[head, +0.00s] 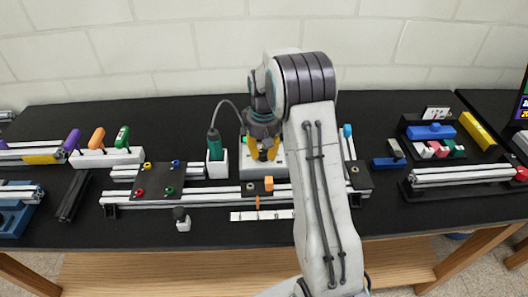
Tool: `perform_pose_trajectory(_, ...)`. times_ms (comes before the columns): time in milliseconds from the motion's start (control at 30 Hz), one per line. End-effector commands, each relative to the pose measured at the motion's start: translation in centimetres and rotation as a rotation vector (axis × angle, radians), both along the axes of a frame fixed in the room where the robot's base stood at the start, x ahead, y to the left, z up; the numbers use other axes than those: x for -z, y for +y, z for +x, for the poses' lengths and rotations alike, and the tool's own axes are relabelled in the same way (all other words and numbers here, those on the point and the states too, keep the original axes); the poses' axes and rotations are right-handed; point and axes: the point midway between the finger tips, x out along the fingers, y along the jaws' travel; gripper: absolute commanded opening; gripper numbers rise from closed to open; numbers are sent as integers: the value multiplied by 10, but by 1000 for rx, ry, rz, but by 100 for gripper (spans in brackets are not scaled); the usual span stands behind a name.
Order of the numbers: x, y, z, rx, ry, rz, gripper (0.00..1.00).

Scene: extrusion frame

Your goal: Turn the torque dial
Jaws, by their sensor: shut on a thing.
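My gripper (263,155) points down over a white box (248,168) near the middle of the bench, just left of my forearm. Its yellow fingers are closed at the top of the box, on what appears to be the torque dial. The dial itself is hidden between the fingers, so its setting cannot be read. A green and black electric screwdriver (214,142) stands upright in a white holder (218,167) left of the box. A grey cable (228,103) arches from the screwdriver toward the box.
In front lies an extrusion rail (225,198) with a dark plate (158,181) bearing coloured screws. An orange block (268,184) is close before the box. Handled tools in a white rack (108,157) stand left; a parts tray (407,128) stands right. My arm hides the bench behind it.

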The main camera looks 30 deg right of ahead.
Motion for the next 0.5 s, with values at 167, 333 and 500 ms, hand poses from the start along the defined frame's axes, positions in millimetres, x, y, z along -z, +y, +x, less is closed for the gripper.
perform_pose_trajectory(167,0,0,2,-2,-8,-1,0)
perform_pose_trajectory(333,0,0,2,-2,-8,-1,32)
perform_pose_trajectory(500,0,0,2,-1,-5,-1,47)
